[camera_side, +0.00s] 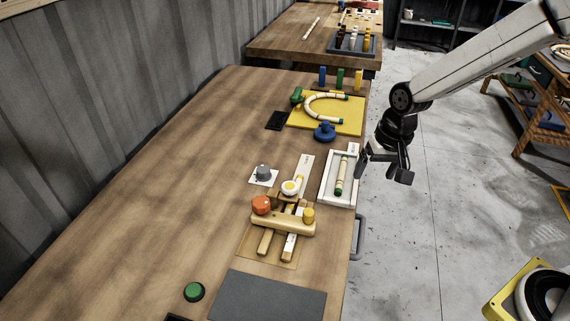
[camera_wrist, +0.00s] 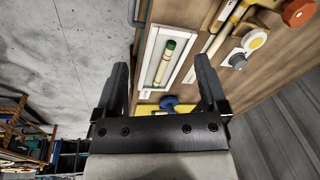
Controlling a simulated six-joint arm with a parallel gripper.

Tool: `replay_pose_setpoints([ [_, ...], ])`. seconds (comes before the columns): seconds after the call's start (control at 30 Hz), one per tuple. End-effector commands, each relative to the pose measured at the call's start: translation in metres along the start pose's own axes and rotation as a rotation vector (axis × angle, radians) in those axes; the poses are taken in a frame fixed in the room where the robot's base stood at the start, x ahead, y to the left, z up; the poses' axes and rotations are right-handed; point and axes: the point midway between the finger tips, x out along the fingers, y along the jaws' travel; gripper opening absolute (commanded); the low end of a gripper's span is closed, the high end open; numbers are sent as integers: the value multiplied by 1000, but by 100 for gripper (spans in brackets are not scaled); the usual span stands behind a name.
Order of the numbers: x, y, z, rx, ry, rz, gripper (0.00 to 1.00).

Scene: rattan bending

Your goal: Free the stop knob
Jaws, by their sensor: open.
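A wooden jig (camera_side: 284,225) with a crossbar and two rails stands on the bench in the side view. An orange knob (camera_side: 261,204) sits at the crossbar's left end, and a yellow knob (camera_side: 308,215) at its right. A grey knob (camera_side: 263,172) stands on a white plate to the left; I cannot tell which one is the stop knob. The wrist view shows the orange knob (camera_wrist: 297,12) and grey knob (camera_wrist: 238,61) at upper right. My gripper (camera_side: 383,168) is open and empty, beyond the bench's right edge; its fingers also show in the wrist view (camera_wrist: 160,72).
A white tray (camera_side: 325,191) holding a striped rod (camera_side: 342,176) lies between the jig and my gripper. A blue knob (camera_side: 324,131) stands by a yellow board (camera_side: 352,116) with a bent rod. A green button (camera_side: 194,292) is at the front. The bench's left side is clear.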

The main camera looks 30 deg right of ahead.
Motion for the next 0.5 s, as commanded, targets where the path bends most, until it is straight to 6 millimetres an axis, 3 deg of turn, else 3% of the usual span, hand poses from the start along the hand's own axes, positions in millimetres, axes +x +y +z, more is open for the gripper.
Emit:
replay_pose_setpoints([
  [0.2, 10, -51, -27, 205, -80, -24, 92],
  [0.5, 27, -121, -49, 471, -208, -35, 92],
])
